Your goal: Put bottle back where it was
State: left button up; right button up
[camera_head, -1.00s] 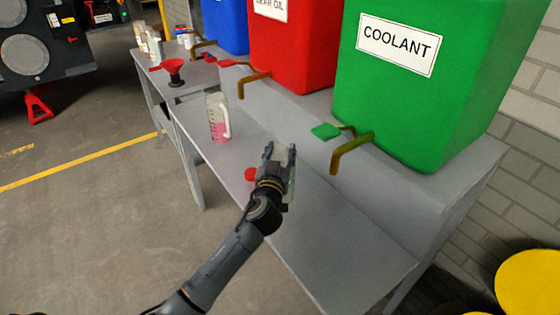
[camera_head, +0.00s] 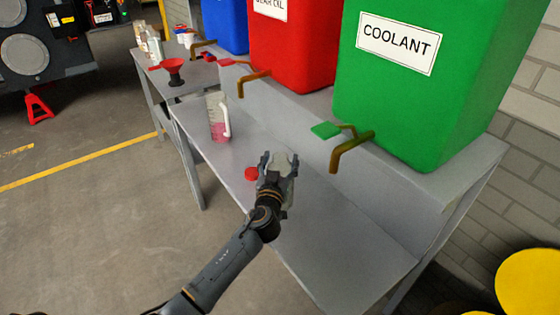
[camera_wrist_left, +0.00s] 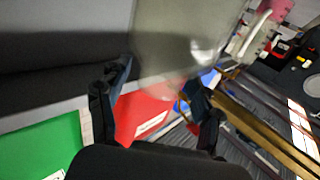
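A pale translucent bottle (camera_head: 281,166) is at the grey workbench (camera_head: 320,225), mostly hidden behind my left gripper (camera_head: 279,160). In the left wrist view the bottle (camera_wrist_left: 185,45) fills the top middle, just beyond the spread fingers of the left gripper (camera_wrist_left: 158,100). The fingers stand apart, and I see no clear grip on the bottle. Its base and its contact with the bench are hidden. A red cap (camera_head: 251,174) lies on the bench just left of the gripper. My right gripper is not in view.
A jug with pink liquid (camera_head: 219,122) stands farther along the bench. Green coolant (camera_head: 425,100), red gear oil (camera_head: 295,50) and blue (camera_head: 226,25) tanks stand on the raised shelf; their taps overhang the bench. A red funnel (camera_head: 174,72) is on the far table. The near bench surface is clear.

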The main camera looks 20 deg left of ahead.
pick_arm(q)
jog(key=shift+r, duration=0.15)
jog(key=shift+s, duration=0.25)
jog(key=s+d+b, duration=0.1)
jog(key=s+b, duration=0.1)
jog(key=s, duration=0.9)
jog(key=shift+s+d, duration=0.25)
